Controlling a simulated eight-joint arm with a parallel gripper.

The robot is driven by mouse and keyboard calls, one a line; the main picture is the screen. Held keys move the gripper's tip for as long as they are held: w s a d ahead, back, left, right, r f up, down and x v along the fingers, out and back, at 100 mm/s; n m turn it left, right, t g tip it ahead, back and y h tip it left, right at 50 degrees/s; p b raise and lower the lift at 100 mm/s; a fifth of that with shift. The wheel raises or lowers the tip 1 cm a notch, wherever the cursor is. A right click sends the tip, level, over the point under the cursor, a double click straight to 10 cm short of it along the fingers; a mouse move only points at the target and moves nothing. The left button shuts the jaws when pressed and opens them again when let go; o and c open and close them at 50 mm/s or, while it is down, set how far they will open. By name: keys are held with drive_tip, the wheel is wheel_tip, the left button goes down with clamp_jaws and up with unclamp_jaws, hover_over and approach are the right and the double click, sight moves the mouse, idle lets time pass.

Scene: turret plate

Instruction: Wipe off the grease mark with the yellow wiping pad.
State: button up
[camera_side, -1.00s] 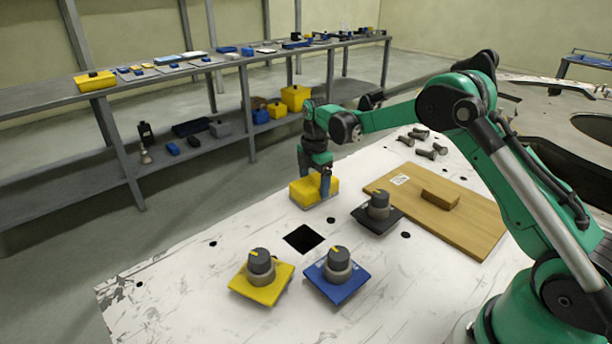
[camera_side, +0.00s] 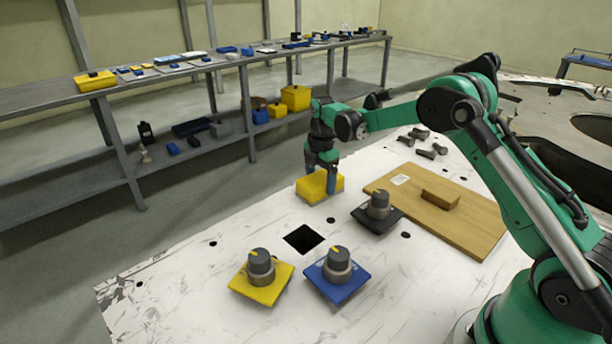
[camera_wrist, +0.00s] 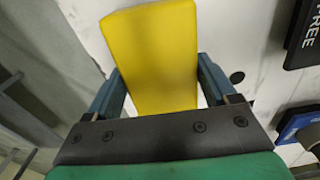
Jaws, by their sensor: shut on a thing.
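The yellow wiping pad (camera_side: 311,188) is a thick block at the far edge of the white plate (camera_side: 200,285). My gripper (camera_side: 323,178) points down and is shut on it. In the wrist view the pad (camera_wrist: 155,45) sits between the two blue fingers of my gripper (camera_wrist: 160,82). I cannot tell whether its underside touches the plate. No smear is clearly recognisable as the grease mark; the pad and gripper hide part of the surface. A black square (camera_side: 304,238) lies nearer the camera, and I cannot tell whether it is an opening or a mark.
Knobs stand on a yellow tile (camera_side: 248,287), a blue tile (camera_side: 322,283) and a black tile (camera_side: 362,217). A wooden board (camera_side: 470,221) with a wooden block (camera_side: 440,199) lies to the right. Several grey pieces (camera_side: 419,133) lie behind it. The plate's left part is clear.

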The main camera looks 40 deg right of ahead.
drive_tip(key=shift+d, duration=1.25)
drive_tip(key=shift+r, duration=4.15)
